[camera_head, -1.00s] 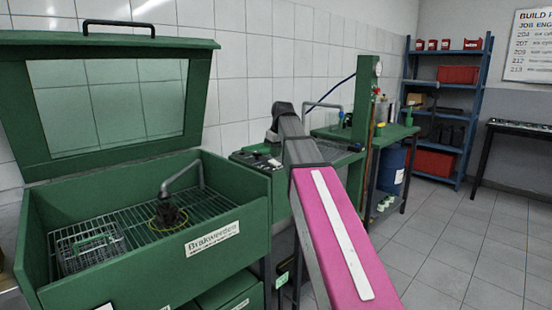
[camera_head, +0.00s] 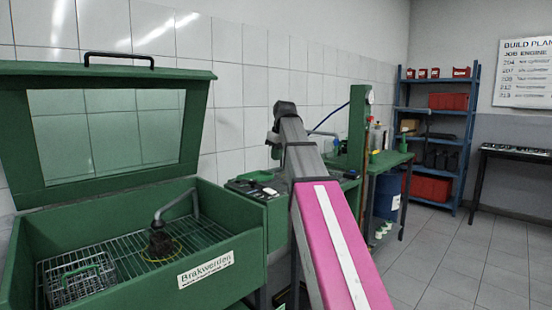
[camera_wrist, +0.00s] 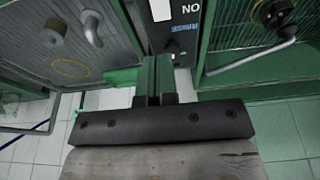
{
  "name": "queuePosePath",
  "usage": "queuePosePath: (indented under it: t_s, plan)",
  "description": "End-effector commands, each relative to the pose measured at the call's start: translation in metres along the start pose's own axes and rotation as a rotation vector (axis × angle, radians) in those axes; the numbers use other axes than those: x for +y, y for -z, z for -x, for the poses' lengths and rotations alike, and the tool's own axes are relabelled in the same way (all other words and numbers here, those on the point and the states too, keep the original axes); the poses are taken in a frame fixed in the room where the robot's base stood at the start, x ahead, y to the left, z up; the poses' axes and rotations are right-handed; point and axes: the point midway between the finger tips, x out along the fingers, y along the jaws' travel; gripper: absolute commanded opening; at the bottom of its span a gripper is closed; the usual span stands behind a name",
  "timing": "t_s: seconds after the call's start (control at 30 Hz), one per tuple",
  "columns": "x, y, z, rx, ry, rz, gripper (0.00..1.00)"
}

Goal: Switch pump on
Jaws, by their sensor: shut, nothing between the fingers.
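The dark control panel (camera_head: 254,189) sits on the ledge at the right end of the green washer in the head view. In the wrist view the panel (camera_wrist: 176,35) shows a white patch, the letters "NO" and a blue label. The small switch details are too blurred to tell. My gripper (camera_wrist: 153,62) points at the panel's lower edge, fingers together and empty. I cannot tell whether it touches. The open washer (camera_head: 250,246) holds a bent grey spout (camera_head: 176,204) and a wire basket (camera_head: 75,282).
The raised lid (camera_head: 30,140) stands behind the washer. The wrist view shows basins on both sides of the panel, with a grey pipe (camera_wrist: 255,58) at right. A green bench (camera_head: 390,160) and blue shelf (camera_head: 470,140) stand farther right. The right-hand floor is clear.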

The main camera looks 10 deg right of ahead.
Motion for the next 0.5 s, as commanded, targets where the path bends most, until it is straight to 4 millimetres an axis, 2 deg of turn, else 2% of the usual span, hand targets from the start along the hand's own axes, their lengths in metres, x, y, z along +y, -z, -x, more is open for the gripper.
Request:
queuePosePath:
  t_s: [0.5]
  plan:
    - [0.0, 0.0091, 0.005, 0.101, 0.003, -0.002, 0.0]
